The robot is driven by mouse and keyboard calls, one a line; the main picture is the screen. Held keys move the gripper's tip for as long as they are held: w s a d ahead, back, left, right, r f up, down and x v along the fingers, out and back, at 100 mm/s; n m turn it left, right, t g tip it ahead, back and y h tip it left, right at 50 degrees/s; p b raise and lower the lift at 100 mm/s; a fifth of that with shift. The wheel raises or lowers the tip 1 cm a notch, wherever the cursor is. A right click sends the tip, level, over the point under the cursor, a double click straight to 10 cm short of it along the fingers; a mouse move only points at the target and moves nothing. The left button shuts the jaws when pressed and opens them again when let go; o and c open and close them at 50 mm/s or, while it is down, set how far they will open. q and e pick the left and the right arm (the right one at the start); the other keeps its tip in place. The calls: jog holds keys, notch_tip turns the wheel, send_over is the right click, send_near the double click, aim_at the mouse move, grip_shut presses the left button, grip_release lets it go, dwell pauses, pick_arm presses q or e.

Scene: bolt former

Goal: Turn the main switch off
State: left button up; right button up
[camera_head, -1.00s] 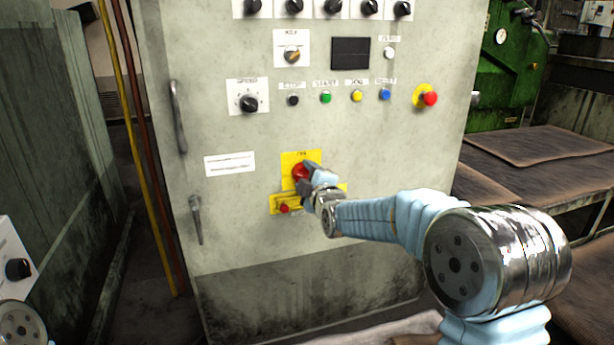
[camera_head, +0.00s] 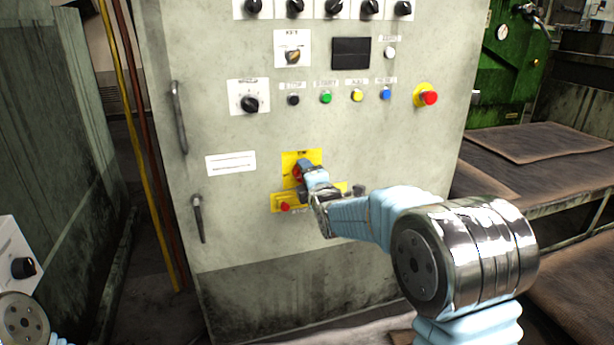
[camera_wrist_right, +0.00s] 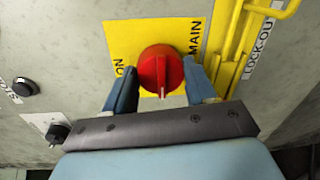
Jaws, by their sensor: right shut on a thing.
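The red main switch knob (camera_wrist_right: 161,72) sits on a yellow plate (camera_wrist_right: 120,35) marked MAIN and ON. Its white pointer mark faces the gripper's palm in the right wrist view. My right gripper (camera_wrist_right: 160,68) is shut on the knob, one finger on each side. In the head view, the right gripper (camera_head: 304,173) covers most of the knob, and the yellow plate (camera_head: 290,157) shows around it on the grey cabinet front. The left gripper is out of view.
A yellow lock-out bracket (camera_wrist_right: 235,45) is beside the switch plate. Above are several buttons, a speed dial (camera_head: 249,103) and a red emergency stop (camera_head: 430,98). Cabinet handles (camera_head: 198,218) stick out at the left. Brown-topped benches (camera_head: 545,143) stand at the right.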

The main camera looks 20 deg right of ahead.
jog(key=o, duration=1)
jog(key=shift+o, duration=0.2)
jog(key=s+r+p, duration=0.1)
jog(key=s+p, duration=0.2)
jog(key=s, duration=1)
jog(key=shift+s+d, duration=0.2)
jog(key=shift+s, duration=0.2)
